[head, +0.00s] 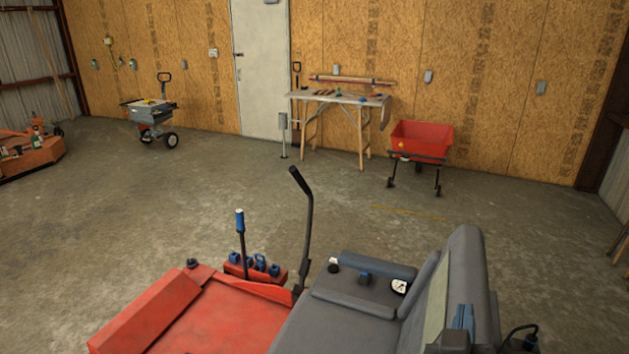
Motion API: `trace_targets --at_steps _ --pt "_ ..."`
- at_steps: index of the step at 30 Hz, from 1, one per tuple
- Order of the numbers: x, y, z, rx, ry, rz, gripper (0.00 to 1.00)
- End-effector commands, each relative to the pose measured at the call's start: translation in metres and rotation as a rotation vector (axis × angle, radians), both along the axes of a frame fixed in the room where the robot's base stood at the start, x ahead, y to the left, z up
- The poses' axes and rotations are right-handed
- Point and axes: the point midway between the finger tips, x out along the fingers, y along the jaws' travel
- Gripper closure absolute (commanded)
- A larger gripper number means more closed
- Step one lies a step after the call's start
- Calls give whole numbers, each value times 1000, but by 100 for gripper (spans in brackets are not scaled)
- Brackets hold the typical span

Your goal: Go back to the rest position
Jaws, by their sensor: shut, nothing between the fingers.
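My gripper and arm cannot be made out in the head view. The task names no object. In the foreground stands a red machine like a riding mower (215,318) with a grey seat (462,275). A black bent lever (306,220) and a blue-topped lever (240,225) rise beside the seat.
A worktable (338,97) with tools stands against the back wall, with a red hopper cart (422,140) to its right. A grey wheeled cart (150,112) stands at back left, an orange machine (30,155) at far left. The concrete floor (230,185) between is clear.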

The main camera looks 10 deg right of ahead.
Motion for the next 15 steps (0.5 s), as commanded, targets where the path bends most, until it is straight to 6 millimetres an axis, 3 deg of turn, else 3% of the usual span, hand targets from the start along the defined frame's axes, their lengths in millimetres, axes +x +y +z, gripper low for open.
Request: trace_targets --at_steps 2,5,10,15 --pt "7 8 14 -4 -33 19 100" --pt "21 28 52 -9 -125 67 100" --pt "42 94 156 -14 -380 221 100" --pt "30 171 262 1 -653 402 100"
